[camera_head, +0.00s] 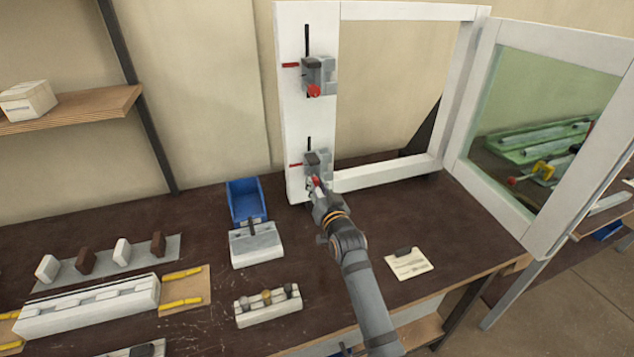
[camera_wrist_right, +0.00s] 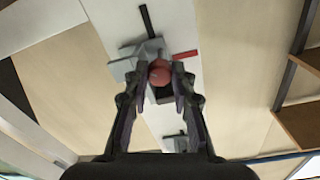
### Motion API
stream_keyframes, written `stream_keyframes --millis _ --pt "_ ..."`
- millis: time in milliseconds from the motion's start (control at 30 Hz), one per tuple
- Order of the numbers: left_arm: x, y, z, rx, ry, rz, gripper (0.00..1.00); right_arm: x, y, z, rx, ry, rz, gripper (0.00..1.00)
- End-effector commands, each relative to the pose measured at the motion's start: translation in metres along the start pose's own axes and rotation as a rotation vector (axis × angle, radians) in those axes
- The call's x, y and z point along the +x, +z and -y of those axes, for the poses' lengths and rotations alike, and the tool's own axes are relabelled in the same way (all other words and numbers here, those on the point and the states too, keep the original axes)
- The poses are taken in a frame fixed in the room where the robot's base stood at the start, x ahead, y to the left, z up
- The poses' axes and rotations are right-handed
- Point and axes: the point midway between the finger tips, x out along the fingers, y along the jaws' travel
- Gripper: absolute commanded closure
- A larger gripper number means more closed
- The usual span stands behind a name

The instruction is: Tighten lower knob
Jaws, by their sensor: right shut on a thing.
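The white frame post (camera_head: 308,120) carries two grey clamps, one above the other. The lower clamp (camera_head: 313,160) has a red knob (camera_head: 315,181) at its front, mostly covered by my right gripper (camera_head: 317,187). In the right wrist view the red lower knob (camera_wrist_right: 160,72) sits between the fingertips of my right gripper (camera_wrist_right: 162,78), which is shut on it. The upper clamp (camera_head: 317,72) has its own red knob (camera_head: 313,91), with nothing near it. My left gripper is not in view.
A blue bin (camera_head: 246,199) and a white block fixture (camera_head: 256,246) stand left of my right arm. A note card (camera_head: 409,263) lies to its right. A glazed door panel (camera_head: 540,130) stands open at the right.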

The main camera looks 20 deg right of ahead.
Motion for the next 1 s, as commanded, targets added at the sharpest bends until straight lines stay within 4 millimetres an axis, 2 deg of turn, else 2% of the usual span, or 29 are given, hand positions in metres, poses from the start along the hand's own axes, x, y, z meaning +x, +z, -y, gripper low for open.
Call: stream_keyframes --millis 33,600,1000 --pt "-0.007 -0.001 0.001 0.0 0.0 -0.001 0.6 0.0 -0.003 0.001 0.041 0.0 0.003 1.0" --pt "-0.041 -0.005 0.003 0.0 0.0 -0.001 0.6 0.0 -0.003 0.0 0.556 0.0 0.019 1.0" --pt "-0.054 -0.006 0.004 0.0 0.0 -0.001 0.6 0.0 -0.002 0.0 0.766 -0.001 0.025 1.0"
